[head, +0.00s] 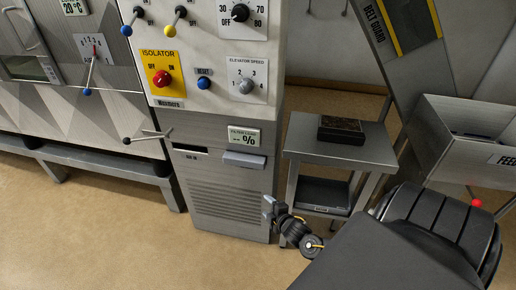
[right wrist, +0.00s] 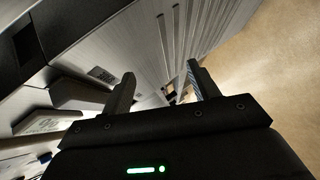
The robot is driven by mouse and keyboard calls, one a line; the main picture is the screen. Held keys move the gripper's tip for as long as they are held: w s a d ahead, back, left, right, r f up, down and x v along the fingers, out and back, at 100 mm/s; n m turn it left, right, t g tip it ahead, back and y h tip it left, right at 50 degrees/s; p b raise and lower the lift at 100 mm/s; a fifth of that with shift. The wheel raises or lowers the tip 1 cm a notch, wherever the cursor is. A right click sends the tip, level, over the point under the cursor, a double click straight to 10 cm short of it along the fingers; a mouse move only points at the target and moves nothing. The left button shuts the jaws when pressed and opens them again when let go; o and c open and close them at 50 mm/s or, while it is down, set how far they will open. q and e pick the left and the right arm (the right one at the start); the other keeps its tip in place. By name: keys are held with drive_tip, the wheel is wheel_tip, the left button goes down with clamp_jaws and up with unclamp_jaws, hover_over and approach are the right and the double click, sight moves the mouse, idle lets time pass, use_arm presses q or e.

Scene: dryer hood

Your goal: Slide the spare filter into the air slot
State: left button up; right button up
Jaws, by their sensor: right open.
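The air slot (head: 188,150) is a narrow dark opening in the grey lower cabinet, above a small label that seems to read "AIR IN". A dark, flat box with a mottled brown top (head: 341,129), which looks like the spare filter, lies on a small metal stand. My right gripper (head: 269,206) is low by the cabinet's right edge, below and right of the slot and apart from the box. In the right wrist view its two fingers (right wrist: 161,86) are spread, with nothing held and the vented panel behind them. My left gripper is not in view.
The metal stand (head: 306,143) is right of the cabinet, with a dark tray (head: 325,196) on its lower shelf. A grey handle (head: 244,160) juts out under the filter load display (head: 243,136). A feed bin (head: 468,150) stands at right. The floor in front is clear.

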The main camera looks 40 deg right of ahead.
sight(244, 164)
drive_tip(key=w+a+r+n+t+y+b, duration=0.1)
drive_tip(key=w+r+n+t, duration=0.1)
drive_tip(key=r, duration=0.5)
drive_tip(key=w+r+n+t, duration=0.2)
drive_tip(key=w+r, duration=0.1)
drive_tip(key=r, duration=0.5)
drive_tip(key=w, duration=0.6)
drive_tip(key=w+d+f+b, duration=0.1)
drive_tip(key=w, duration=0.2)
drive_tip(key=shift+w, duration=0.75)
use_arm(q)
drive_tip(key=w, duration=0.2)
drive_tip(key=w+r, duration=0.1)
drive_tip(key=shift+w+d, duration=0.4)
